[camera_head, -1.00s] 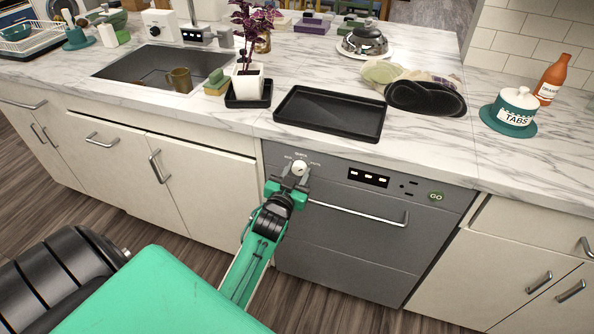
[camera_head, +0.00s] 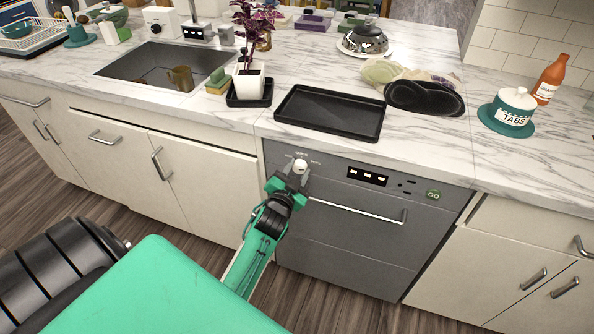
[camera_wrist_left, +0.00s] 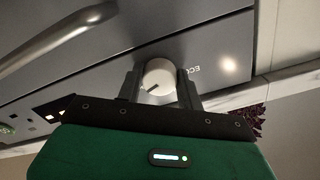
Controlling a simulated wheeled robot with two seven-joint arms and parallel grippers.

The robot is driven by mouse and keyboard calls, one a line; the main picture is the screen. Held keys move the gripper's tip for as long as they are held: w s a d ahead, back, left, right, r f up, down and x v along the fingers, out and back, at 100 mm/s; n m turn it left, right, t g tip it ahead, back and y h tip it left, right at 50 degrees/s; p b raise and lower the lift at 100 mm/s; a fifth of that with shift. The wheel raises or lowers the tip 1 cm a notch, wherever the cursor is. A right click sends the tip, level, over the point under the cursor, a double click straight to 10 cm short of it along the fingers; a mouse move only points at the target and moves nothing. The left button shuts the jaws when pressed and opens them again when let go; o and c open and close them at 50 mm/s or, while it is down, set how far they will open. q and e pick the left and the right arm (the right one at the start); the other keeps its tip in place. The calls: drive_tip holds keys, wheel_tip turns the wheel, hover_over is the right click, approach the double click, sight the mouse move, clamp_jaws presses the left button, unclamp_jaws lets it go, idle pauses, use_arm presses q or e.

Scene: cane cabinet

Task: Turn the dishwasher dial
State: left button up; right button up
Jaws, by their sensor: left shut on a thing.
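The dishwasher (camera_head: 345,225) is a grey front under the counter, with a horizontal bar handle (camera_head: 360,211) and a green GO button (camera_head: 433,195). Its small round white dial (camera_head: 301,165) sits at the upper left of the panel. My left gripper (camera_head: 296,175) is shut on the dial. In the left wrist view the dial (camera_wrist_left: 159,75) shows a dark pointer line toward the lower left, with a finger (camera_wrist_left: 133,85) on one side and another (camera_wrist_left: 187,88) on the other. Lettering beginning "ECO" shows beside it. My right gripper is not in view.
Above the dishwasher, the marble counter carries a black tray (camera_head: 331,113), a potted plant (camera_head: 249,81), a black mitt (camera_head: 425,98) and a white TABS jar (camera_head: 515,105). The sink (camera_head: 150,68) is to the left. Cabinets flank the dishwasher.

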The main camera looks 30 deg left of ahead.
use_arm(q)
drive_tip(key=o, duration=1)
drive_tip(key=b+v, duration=0.1)
drive_tip(key=v, duration=1.2)
drive_tip(key=shift+s+d, duration=0.2)
drive_tip(key=shift+s, duration=0.15)
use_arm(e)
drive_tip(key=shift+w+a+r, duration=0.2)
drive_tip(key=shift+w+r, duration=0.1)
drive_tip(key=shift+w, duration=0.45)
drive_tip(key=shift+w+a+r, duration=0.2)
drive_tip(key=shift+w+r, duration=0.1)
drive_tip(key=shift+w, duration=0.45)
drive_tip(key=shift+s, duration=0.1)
